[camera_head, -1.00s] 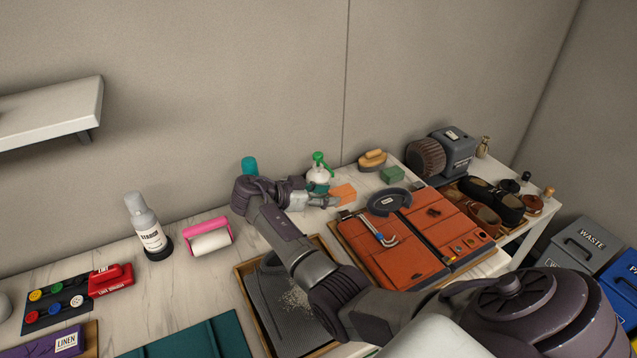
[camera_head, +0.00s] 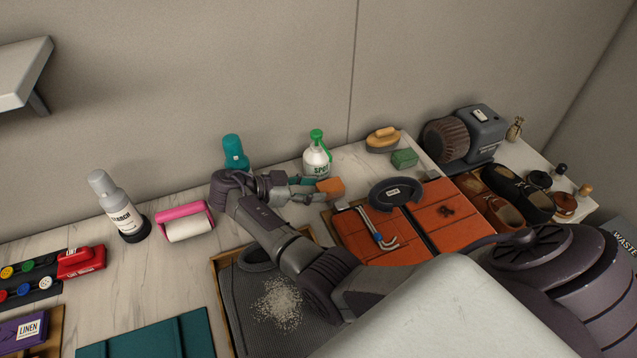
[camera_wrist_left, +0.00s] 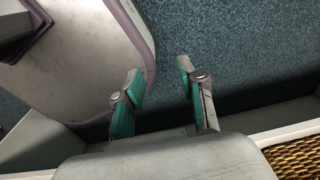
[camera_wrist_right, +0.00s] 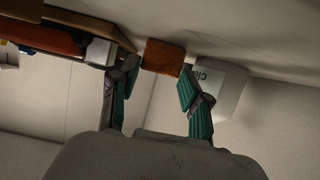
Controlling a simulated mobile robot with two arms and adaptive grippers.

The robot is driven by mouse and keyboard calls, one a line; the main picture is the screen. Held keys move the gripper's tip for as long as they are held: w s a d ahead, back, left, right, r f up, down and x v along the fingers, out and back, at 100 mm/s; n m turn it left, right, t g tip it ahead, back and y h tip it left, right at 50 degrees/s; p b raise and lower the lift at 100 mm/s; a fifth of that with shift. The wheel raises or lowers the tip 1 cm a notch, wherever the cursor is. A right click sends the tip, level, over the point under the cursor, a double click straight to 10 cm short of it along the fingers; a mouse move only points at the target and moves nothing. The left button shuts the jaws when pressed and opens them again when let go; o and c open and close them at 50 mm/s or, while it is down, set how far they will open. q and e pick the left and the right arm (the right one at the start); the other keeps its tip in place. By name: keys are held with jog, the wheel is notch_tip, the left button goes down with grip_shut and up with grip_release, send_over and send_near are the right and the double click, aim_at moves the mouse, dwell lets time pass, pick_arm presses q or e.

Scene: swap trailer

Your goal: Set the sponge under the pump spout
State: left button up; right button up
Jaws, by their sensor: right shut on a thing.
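The orange sponge (camera_head: 330,187) is held at the tips of my right gripper (camera_head: 312,190), in front of the pump bottle (camera_head: 317,163). In the right wrist view the sponge (camera_wrist_right: 163,57) sits between the fingertips of the right gripper (camera_wrist_right: 156,75), close beside the white bottle (camera_wrist_right: 222,88). Whether the sponge touches the table is unclear. My left gripper (camera_wrist_left: 160,73) is open and empty above the blue floor, outside the head view.
A teal bottle (camera_head: 234,153) stands behind my right wrist. A green block (camera_head: 404,158) and a wooden brush (camera_head: 382,138) are behind. A pink roller (camera_head: 185,222) is at left.

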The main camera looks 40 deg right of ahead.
jog(key=shift+s+d+f, duration=0.1)
jog(key=shift+d, duration=0.2)
jog(key=o, duration=0.7)
jog(key=shift+s+a, duration=0.1)
jog(key=shift+a, duration=0.2)
jog(key=shift+o, duration=1.2)
jog(key=shift+a+r, duration=0.2)
jog(key=shift+a, duration=0.05)
jog(key=shift+d+f, duration=0.1)
jog(key=shift+d, duration=0.15)
jog(key=b+v, duration=0.2)
jog(key=v, duration=0.4)
jog(key=shift+a, duration=0.25)
jog(key=shift+w+a+r, duration=0.25)
jog(key=shift+a+r, duration=0.1)
jog(key=shift+a, duration=0.15)
pick_arm(q)
jog(key=shift+w+d+f, duration=0.2)
jog(key=shift+d+f, duration=0.25)
jog(key=shift+f, duration=0.15)
jog(key=shift+w+d+f, duration=0.2)
jog(key=shift+d+f, duration=0.25)
jog(key=shift+f, duration=0.1)
jog(key=shift+a, duration=0.1)
